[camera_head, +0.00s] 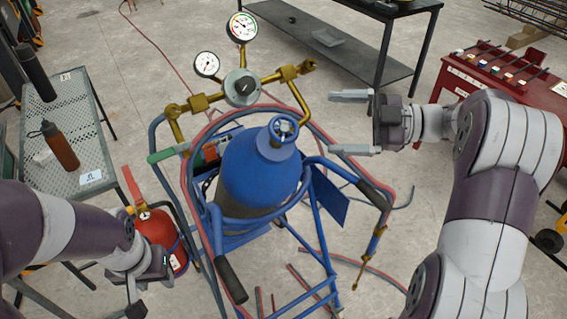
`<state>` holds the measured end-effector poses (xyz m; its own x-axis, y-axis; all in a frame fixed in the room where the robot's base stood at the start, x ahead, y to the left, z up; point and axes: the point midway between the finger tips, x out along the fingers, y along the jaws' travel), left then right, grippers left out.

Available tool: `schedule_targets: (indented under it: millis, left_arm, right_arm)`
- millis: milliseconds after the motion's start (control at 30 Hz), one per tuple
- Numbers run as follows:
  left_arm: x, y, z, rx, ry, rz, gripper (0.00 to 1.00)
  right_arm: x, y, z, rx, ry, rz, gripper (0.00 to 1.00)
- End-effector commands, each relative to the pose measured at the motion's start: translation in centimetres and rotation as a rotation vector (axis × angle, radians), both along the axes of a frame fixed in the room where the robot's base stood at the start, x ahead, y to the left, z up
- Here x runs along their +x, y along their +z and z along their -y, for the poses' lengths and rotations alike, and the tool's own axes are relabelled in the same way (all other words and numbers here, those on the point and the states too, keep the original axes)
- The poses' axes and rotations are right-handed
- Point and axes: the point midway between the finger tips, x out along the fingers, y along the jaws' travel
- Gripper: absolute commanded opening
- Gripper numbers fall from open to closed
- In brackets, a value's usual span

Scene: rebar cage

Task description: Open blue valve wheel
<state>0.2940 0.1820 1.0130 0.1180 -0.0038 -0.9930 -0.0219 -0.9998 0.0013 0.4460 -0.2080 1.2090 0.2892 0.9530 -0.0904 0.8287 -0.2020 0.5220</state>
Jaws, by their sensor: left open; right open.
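The blue valve wheel (283,127) sits on top of the blue gas cylinder (258,172), near the middle of the head view. The cylinder stands in a blue tube-frame cart with red hoses around it. My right gripper (342,123) is just right of the wheel, apart from it, with its two fingers spread and pointing left. Nothing is between them. My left gripper (150,287) is low at the left, beside the cart and in front of a red extinguisher (155,228).
A brass manifold with two round gauges (242,27) and a regulator (241,87) stands behind the wheel. A torch (371,256) hangs at the cart's right. A perforated bench with a bottle (61,146) is at left. A red cabinet (475,98) is at right.

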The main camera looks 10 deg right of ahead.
Motion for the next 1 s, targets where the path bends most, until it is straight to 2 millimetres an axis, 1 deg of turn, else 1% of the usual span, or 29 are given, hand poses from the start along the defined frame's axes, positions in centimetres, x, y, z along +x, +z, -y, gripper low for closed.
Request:
schedule_targets:
  millis: [33, 67, 133, 167, 200, 233, 300, 367, 467, 600, 700, 800, 1000]
  left_arm:
    - [0.0, -2.1, 0.0, 0.000, 0.000, 0.001, 0.43]
    - [0.0, -2.1, 0.0, 0.000, 0.000, 0.001, 0.43]
    - [0.0, -1.5, 0.0, 0.000, 0.000, 0.001, 0.43]
    - [0.0, -1.3, 0.0, 0.000, 0.000, 0.001, 0.43]
    - [0.1, -1.2, 0.0, 0.000, 0.000, 0.002, 0.43]
    - [0.1, -1.2, 0.0, 0.000, 0.000, 0.002, 0.43]
    - [0.1, -1.0, 0.0, 0.000, 0.000, 0.002, 0.43]
    - [0.1, -0.8, 0.0, 0.000, 0.000, 0.002, 0.43]
    - [0.0, -0.3, 0.0, 0.000, 0.000, 0.002, 0.43]
    - [0.0, 0.4, 0.0, 0.000, 0.000, 0.002, 0.43]
    - [0.0, 0.8, 0.0, 0.000, 0.000, 0.001, 0.43]
    - [0.0, 1.0, 0.0, 0.000, 0.000, 0.001, 0.43]
    - [0.0, 1.2, 0.0, 0.000, 0.000, 0.001, 0.43]
  right_arm:
    - [-1.2, -2.5, -0.5, 0.072, -0.106, -0.045, 0.97]
    - [-1.6, -3.0, -0.8, 0.114, -0.171, -0.077, 0.97]
    - [-2.2, -4.2, -1.3, 0.191, -0.288, -0.154, 0.97]
    - [-2.3, -4.8, -1.4, 0.214, -0.327, -0.187, 0.97]
    - [-2.2, -5.9, -1.3, 0.241, -0.374, -0.228, 0.97]
    - [-2.1, -6.3, -1.2, 0.251, -0.404, -0.242, 0.97]
    - [-1.2, -6.4, -1.0, 0.246, -0.445, -0.242, 0.97]
    - [-0.6, -6.4, -1.6, 0.238, -0.444, -0.241, 0.97]
    - [0.8, -6.3, -3.4, 0.237, -0.438, -0.241, 0.97]
    - [3.2, -6.3, -6.2, 0.238, -0.437, -0.241, 0.97]
    - [4.7, -6.3, -7.8, 0.237, -0.438, -0.239, 0.97]
    - [5.8, -6.4, -9.0, 0.237, -0.438, -0.239, 0.97]
    - [6.9, -6.4, -10.1, 0.238, -0.439, -0.238, 0.97]
